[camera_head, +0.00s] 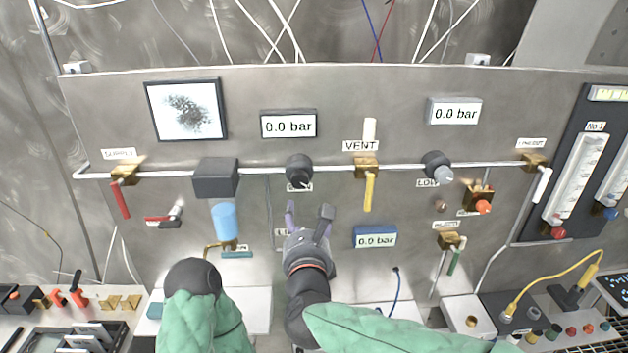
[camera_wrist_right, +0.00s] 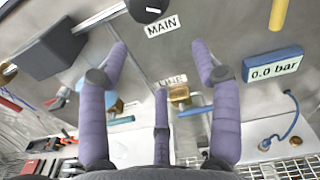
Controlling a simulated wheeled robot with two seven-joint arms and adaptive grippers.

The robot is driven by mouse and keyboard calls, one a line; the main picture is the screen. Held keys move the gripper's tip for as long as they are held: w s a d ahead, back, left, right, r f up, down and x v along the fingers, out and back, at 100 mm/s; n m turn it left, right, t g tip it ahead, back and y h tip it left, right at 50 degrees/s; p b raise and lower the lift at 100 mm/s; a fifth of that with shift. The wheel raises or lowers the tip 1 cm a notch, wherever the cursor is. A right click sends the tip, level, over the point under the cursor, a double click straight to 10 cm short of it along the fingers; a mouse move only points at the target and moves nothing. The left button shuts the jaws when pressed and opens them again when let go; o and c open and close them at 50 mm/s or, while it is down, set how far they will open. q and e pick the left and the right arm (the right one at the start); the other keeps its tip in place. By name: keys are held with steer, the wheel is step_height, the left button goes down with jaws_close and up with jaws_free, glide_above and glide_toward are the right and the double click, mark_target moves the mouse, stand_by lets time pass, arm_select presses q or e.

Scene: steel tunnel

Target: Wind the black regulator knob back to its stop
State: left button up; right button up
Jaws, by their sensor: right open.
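The black regulator knob (camera_head: 300,168) sits on the pipe in the middle of the steel panel, with a small white mark on its face. In the right wrist view the knob (camera_wrist_right: 149,8) is cut by the top edge, above a label reading MAIN. My right gripper (camera_head: 308,212) is open and empty below the knob, its purple fingers pointing up toward it. In the wrist view the fingers (camera_wrist_right: 160,60) are spread, with a clear gap to the knob. My left gripper is not seen.
A grey box (camera_head: 215,178) and blue cylinder (camera_head: 225,221) are left of the knob. A yellow-handled VENT valve (camera_head: 368,190) is right of it, and a second knob (camera_head: 437,165) farther right. A blue-framed display (camera_head: 376,237) reads 0.0 bar. Both upper displays also read 0.0 bar.

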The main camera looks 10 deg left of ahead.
mark_target(300, 183)
steer(key=w+a+r, duration=0.1)
steer(key=w, duration=0.2)
steer(key=w+a+r+m, duration=0.1)
steer(key=w, duration=0.2)
steer(key=w+a+r+m, duration=0.1)
steer(key=w, duration=0.2)
steer(key=shift+r+t+p, duration=0.1)
steer(key=shift+t+p, duration=0.2)
steer(key=shift+p, duration=0.05)
steer(key=c, duration=1.1)
